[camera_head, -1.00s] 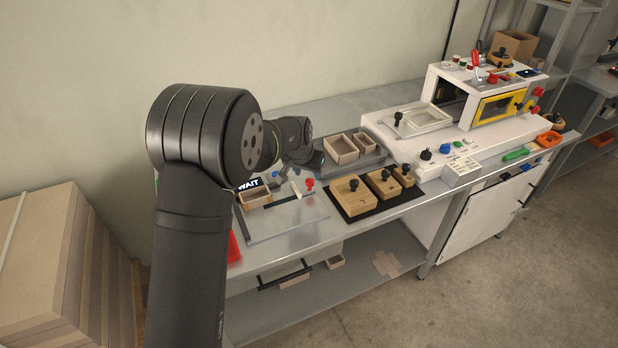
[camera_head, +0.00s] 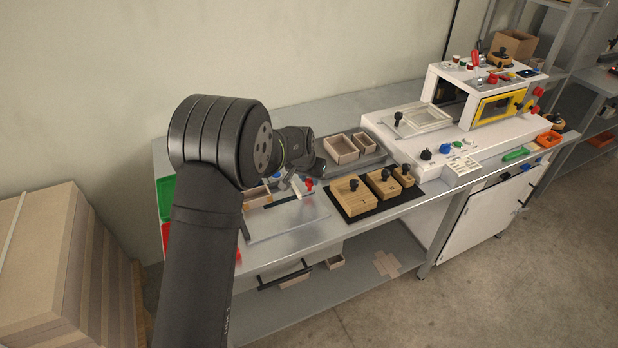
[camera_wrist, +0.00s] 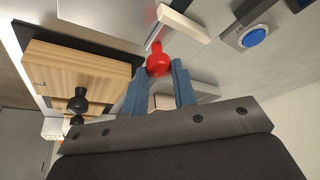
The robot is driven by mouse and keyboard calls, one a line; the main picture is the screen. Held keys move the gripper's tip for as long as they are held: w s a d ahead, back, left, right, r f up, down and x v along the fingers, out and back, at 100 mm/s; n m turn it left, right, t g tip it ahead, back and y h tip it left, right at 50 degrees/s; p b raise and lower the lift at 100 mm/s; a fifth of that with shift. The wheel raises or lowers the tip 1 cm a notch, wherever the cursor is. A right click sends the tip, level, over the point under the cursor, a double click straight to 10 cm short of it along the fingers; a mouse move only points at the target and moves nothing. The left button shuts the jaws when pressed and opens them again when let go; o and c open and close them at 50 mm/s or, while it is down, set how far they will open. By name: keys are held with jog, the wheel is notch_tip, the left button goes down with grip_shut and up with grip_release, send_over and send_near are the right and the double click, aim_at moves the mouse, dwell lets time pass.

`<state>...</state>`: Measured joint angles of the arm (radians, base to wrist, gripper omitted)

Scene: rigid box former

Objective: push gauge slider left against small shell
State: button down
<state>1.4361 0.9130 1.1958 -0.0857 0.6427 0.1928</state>
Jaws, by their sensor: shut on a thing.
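The gauge slider has a red knob (camera_head: 309,184) and a pale bar (camera_head: 303,190), on the metal plate at the left of the bench. In the wrist view the red knob (camera_wrist: 158,60) sits between the blue fingertips of my gripper (camera_wrist: 160,78), which is shut on it. The pale bar (camera_wrist: 184,23) shows just beyond the knob. My gripper also shows in the head view (camera_head: 298,180), partly hidden by my wrist. An open wooden shell (camera_head: 257,194) lies left of the slider, partly covered by my arm. I cannot tell whether the bar touches it.
Wooden blocks with black knobs (camera_head: 352,195) stand on a black mat right of the gauge. Two open shells (camera_head: 342,149) sit in a grey tray behind. A white machine (camera_head: 450,125) stands at the right. A blue button (camera_wrist: 254,37) is near the gauge.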

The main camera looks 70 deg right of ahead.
jog(key=w+a, duration=0.6)
jog(key=shift+w+a, duration=0.2)
jog(key=c, duration=1.2)
grip_release()
jog(key=shift+o, duration=0.2)
jog(key=v, duration=1.7)
jog(key=shift+r, duration=0.2)
jog(key=x, duration=1.7)
jog(key=shift+s+d+f, duration=0.1)
jog(key=shift+f, duration=0.15)
